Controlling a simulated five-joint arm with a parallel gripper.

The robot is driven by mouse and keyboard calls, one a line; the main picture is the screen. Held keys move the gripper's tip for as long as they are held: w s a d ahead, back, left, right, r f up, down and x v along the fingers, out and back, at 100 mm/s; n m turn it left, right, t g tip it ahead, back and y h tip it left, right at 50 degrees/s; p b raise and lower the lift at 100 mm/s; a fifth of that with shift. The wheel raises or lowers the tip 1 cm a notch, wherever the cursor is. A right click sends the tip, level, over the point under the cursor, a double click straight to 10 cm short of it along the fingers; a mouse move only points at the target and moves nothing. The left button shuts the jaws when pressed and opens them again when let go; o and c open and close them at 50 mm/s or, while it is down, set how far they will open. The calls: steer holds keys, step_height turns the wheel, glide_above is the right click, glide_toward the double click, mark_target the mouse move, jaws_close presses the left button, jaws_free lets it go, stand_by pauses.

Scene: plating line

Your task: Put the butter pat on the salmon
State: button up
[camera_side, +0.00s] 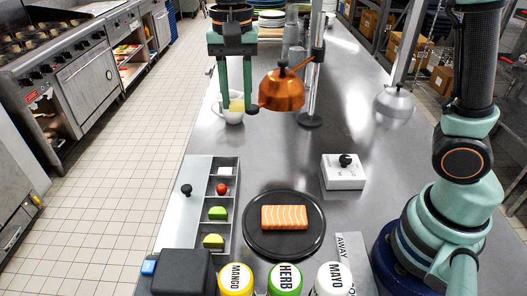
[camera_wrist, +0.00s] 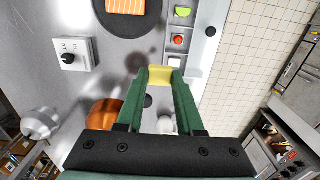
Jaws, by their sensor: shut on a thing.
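My gripper (camera_side: 237,104) is shut on the yellow butter pat (camera_side: 237,105), holding it in the air above the far-left part of the counter. In the wrist view the butter pat (camera_wrist: 160,75) sits between the two green fingertips (camera_wrist: 161,78). The salmon (camera_side: 284,217) is an orange, white-striped block lying flat on a round dark plate (camera_side: 262,248) nearer the side camera. The salmon (camera_wrist: 126,5) also shows at the top of the wrist view, cut by the frame edge. The gripper is well apart from the salmon.
A copper dome (camera_side: 282,90) hangs on a stand right beside my gripper. A divided bin (camera_side: 236,188) with red and green pieces is left of the plate, a white dial box (camera_side: 343,178) right. Several sauce bottles (camera_side: 284,281) stand in front.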

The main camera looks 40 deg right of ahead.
glide_above(284, 215)
steer(key=w, duration=0.1)
steer(key=s+f, duration=0.1)
step_height(284, 215, down, 20)
stand_by(0.5)
steer(key=shift+d+f, duration=0.1)
steer(key=o, duration=0.9)
step_height(284, 215, up, 12)
steer(key=d+r+n+t, duration=0.2)
steer(key=d+r+n, duration=0.1)
steer(key=w+d+r+n+t, duration=0.1)
steer(key=d+r+n, duration=0.2)
steer(key=d, duration=0.1)
steer(key=w+d+r+n+t, duration=0.1)
steer(key=d+r+n+t, duration=0.1)
steer(key=d+r+n, duration=0.1)
steer(key=shift+d+r+t, duration=0.1)
steer(key=shift+d+t, duration=0.2)
steer(key=shift+d, duration=0.2)
